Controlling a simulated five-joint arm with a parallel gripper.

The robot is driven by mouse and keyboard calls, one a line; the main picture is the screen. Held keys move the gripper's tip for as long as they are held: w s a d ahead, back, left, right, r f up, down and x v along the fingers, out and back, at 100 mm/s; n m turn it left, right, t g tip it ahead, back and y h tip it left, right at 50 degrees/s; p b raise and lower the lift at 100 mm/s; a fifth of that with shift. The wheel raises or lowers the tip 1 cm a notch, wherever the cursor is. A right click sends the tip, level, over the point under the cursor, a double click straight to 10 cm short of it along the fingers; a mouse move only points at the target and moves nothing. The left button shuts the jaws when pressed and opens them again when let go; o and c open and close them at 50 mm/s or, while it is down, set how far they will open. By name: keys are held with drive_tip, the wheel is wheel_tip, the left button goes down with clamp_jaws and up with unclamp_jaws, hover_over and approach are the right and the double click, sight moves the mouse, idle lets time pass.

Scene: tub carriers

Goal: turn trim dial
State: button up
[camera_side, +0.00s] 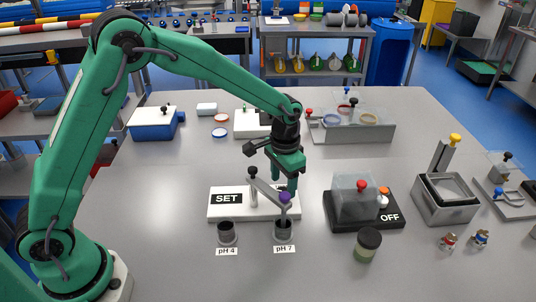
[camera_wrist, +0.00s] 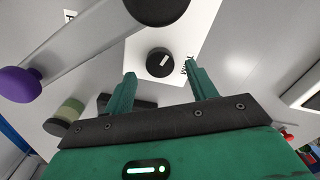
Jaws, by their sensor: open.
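The trim dial (camera_wrist: 162,62) is a round black knob with a white pointer mark, on a white panel in the wrist view. In the side view the panel (camera_side: 215,214), labelled SET, shows, but I cannot make out the dial, apparently hidden by the gripper and swing arm. My green gripper (camera_side: 284,183) is open over the panel's right part. In the wrist view its fingers (camera_wrist: 161,71) are apart, with the dial seen between and beyond their tips. Whether they touch it, I cannot tell.
A grey swing arm with a purple end (camera_side: 285,197) and black top knob (camera_side: 252,171) stands close beside the gripper. Cups pH 4 (camera_side: 227,236) and pH 7 (camera_side: 283,232) stand in front. A black-based box marked OFF (camera_side: 345,218) is to the right.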

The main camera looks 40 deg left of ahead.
drive_tip(key=shift+r, duration=2.45)
drive_tip(key=shift+s+a+r, duration=0.2)
drive_tip(key=shift+r, duration=0.25)
drive_tip(key=s+a+r+n+t, duration=0.25)
drive_tip(key=s+a+r, duration=0.45)
drive_tip(key=s+r, duration=0.45)
drive_tip(key=s+a+r+n+t, duration=0.1)
drive_tip(key=s+a+t, duration=0.2)
drive_tip(key=s, duration=1)
drive_tip(key=shift+a+r, duration=0.2)
drive_tip(key=shift+a, duration=0.95)
